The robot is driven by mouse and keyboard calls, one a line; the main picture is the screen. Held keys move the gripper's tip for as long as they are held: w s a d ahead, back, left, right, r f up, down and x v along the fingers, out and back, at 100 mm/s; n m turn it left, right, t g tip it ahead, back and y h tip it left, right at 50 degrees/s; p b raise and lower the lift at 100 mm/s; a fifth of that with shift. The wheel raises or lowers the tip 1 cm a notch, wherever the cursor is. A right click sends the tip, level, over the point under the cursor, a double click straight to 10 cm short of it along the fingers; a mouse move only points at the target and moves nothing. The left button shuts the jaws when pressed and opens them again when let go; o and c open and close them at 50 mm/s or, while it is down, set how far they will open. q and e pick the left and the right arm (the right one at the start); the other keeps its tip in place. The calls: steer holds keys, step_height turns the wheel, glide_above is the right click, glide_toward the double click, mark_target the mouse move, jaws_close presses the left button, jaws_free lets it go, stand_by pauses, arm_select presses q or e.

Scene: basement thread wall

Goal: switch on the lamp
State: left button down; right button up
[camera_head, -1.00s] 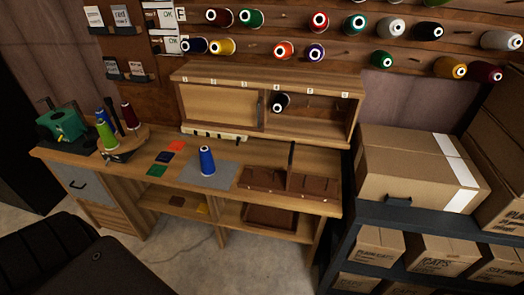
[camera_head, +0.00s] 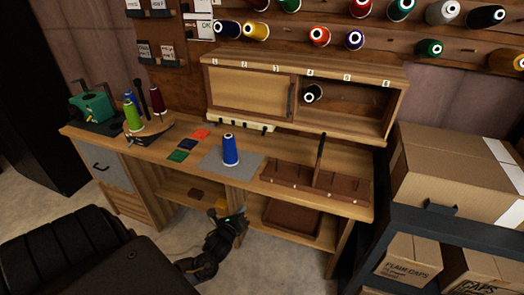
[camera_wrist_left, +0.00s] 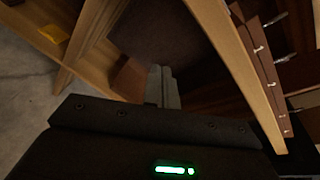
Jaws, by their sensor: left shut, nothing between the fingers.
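I cannot clearly make out a lamp in either view. A pale strip (camera_head: 240,122) with several dark marks sits under the front of the wall cabinet, at the back of the bench; I cannot tell whether it is the lamp. My left gripper (camera_head: 240,218) is shut and empty, in front of the bench and below its top edge, near the open lower shelves. In the left wrist view its closed fingers (camera_wrist_left: 163,85) point toward the dark space under the bench. My right gripper is not in view.
A blue cone (camera_head: 230,152) stands on a grey mat (camera_head: 250,164) on the bench (camera_head: 240,187). The cabinet (camera_head: 300,66) has a closed left side. Several cones and a green device (camera_head: 93,105) are at left. Boxes on a dark rack (camera_head: 440,228) flank the right.

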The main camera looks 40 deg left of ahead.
arm_select(q)
steer(key=w+r+m+t, duration=0.1)
steer(key=r+m, duration=0.1)
steer(key=r, duration=0.2)
steer(key=r+m+t+b, duration=0.1)
steer(key=r+m, duration=0.1)
steer(key=r, duration=0.3)
steer(key=w+r+m+t, duration=0.1)
steer(key=r+m+t, duration=0.1)
steer(key=r+m, duration=0.1)
steer(key=shift+w+a+r+y+b, duration=0.15)
steer(key=shift+w+r+y+b, duration=0.2)
steer(key=shift+r, duration=0.35)
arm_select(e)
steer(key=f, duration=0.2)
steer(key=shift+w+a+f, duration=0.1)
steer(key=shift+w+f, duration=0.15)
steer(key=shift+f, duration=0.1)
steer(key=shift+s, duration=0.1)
